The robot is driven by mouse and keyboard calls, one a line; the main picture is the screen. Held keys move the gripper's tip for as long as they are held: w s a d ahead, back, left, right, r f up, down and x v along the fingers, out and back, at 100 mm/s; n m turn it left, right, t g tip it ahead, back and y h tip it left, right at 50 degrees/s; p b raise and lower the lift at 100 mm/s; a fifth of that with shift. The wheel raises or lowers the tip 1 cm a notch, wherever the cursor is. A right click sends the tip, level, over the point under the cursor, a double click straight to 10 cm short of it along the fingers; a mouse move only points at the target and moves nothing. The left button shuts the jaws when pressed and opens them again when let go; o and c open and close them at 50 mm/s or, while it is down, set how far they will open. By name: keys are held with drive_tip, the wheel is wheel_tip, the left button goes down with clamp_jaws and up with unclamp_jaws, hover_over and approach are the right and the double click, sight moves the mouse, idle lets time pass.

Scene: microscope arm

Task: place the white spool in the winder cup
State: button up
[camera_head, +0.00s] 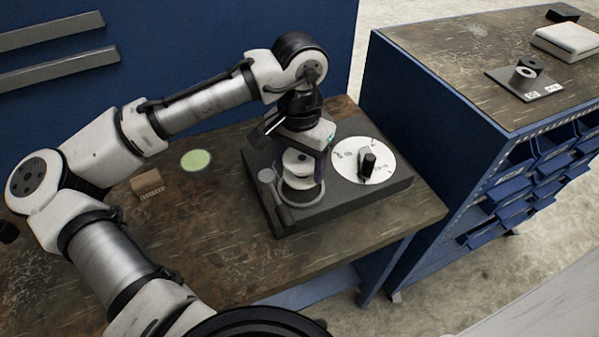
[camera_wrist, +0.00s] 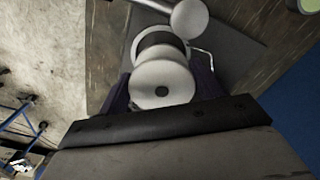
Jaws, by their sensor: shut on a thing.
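The white spool (camera_head: 297,158) is held upright between the fingers of my gripper (camera_head: 306,162), which is shut on it. The winder cup (camera_head: 301,194) is on the dark winder base (camera_head: 350,210), directly below the spool in the head view. In the wrist view the cup's pale rim (camera_wrist: 139,45) shows partly behind the spool. Whether the spool's lower end touches or enters the cup cannot be told.
The winder base carries a white dial plate (camera_head: 348,168) with a black knob (camera_head: 367,163) to the right, and a grey lever (camera_head: 270,190) beside the cup. A pale green disc (camera_head: 196,160) and a small brown block (camera_head: 147,184) lie left on the bench. The bench front is clear.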

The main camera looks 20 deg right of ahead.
sight(299, 177)
drive_tip(key=shift+f, duration=2.25)
drive_tip(key=shift+f, duration=0.15)
drive_tip(key=o, duration=1)
wheel_tip(299, 177, up, 12)
drive_tip(key=shift+r+b, duration=0.2)
drive_tip(key=shift+b, duration=0.5)
